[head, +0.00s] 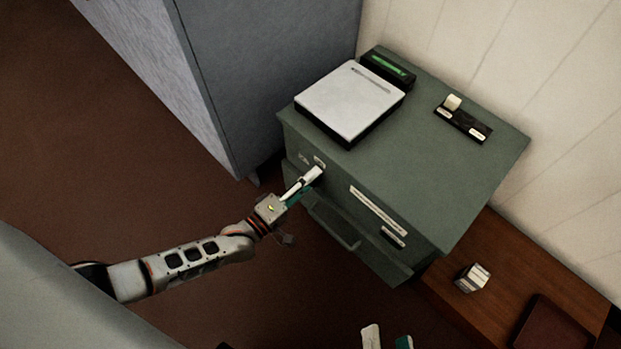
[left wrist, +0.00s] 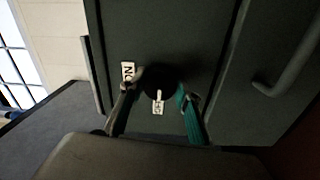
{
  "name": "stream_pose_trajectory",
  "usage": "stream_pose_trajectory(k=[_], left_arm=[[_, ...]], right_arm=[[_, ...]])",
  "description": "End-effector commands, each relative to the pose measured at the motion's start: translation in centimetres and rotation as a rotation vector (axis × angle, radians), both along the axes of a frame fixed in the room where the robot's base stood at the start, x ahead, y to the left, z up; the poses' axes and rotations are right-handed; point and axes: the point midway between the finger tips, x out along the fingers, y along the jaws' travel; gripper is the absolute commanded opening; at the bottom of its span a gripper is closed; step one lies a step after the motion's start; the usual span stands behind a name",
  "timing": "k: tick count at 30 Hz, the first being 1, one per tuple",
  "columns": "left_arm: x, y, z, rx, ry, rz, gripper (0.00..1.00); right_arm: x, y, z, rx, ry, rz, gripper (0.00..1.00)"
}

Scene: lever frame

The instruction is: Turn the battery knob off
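The battery knob (left wrist: 160,77) is a dark round knob on the green cabinet's (head: 480,185) front, seen in the left wrist view. A white ON label (left wrist: 127,72) is at its left. Another small label (left wrist: 158,107), hard to read, is just below it, with a pale mark at the knob's lower edge. My left gripper (head: 309,181) is at the cabinet's upper left front. Its fingers (left wrist: 159,92) lie on both sides of the knob and appear to touch it. In the head view they hide the knob. My right gripper (head: 387,342) shows at the bottom edge, fingertips apart and empty.
A white-topped box (head: 345,100), a green-lit display (head: 388,66) and a small black panel (head: 463,124) are on the cabinet top. A drawer handle (left wrist: 290,68) is right of the knob. A grey cabinet (head: 262,70) stands left; a wooden table (head: 520,262) is at right.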

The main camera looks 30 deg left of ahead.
Motion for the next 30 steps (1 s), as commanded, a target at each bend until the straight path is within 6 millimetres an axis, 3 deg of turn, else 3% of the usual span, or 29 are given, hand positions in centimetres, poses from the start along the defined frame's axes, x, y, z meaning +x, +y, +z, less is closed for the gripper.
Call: stream_pose_trajectory(k=[14,17,30], left_arm=[[-0.5,0.2,-0.1,0.002,0.002,0.0,0.48],[-1.5,0.6,-0.1,0.002,0.002,0.0,0.48],[-9.4,3.4,-0.3,0.001,0.002,-0.001,0.48]], right_arm=[[0.0,-0.1,-0.1,-0.002,0.001,-0.002,0.4],[0.0,-0.1,-0.1,-0.002,0.0,-0.001,0.4],[0.0,0.0,0.0,-0.002,-0.001,0.001,0.4]])
